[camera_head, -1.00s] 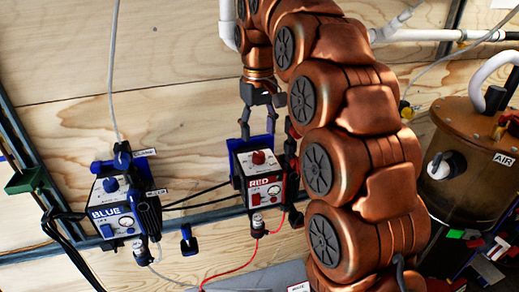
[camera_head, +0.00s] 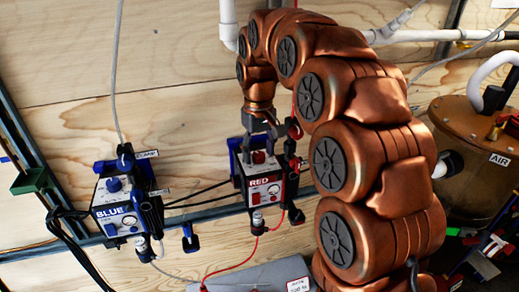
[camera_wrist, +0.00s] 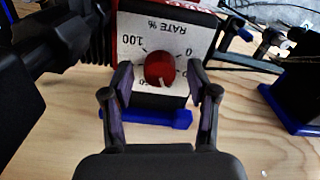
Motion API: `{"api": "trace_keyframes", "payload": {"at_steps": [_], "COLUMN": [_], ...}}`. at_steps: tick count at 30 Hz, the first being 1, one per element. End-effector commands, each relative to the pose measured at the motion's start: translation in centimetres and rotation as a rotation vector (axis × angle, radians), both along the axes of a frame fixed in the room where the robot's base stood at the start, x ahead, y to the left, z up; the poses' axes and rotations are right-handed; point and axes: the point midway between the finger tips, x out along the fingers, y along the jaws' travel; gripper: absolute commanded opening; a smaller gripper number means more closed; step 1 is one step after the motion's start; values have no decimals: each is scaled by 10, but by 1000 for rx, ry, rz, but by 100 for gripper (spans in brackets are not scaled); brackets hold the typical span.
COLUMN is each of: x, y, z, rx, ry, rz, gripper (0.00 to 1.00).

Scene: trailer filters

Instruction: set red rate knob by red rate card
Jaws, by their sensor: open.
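The red rate knob (camera_wrist: 160,69) sits on the white "RATE %" dial face (camera_wrist: 146,30) of the RED box, with a pale pointer mark on its near side. In the head view the knob (camera_head: 258,156) is on top of the RED box (camera_head: 265,188). My gripper (camera_wrist: 160,85) is open, its two fingertips on either side of the knob with small gaps visible. In the head view my gripper (camera_head: 262,136) is just above the box. No red rate card can be made out for certain.
The BLUE box (camera_head: 117,208) with its blue knob stands at left. A brown AIR tank (camera_head: 478,150) stands at right. A red cable (camera_head: 235,266) and black cables run from the RED box. A white label (camera_head: 298,285) lies at the bottom.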

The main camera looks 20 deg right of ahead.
Motion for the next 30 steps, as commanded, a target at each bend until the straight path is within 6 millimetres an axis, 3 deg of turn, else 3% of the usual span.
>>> {"api": "trace_keyframes", "payload": {"at_steps": [7,23,30], "x": [0,0,0], "y": [0,0,-1], "z": [0,0,-1], "rx": [0,0,-1], "ry": [0,1,0], "rz": [0,0,-15], "gripper": [57,2,0]}}
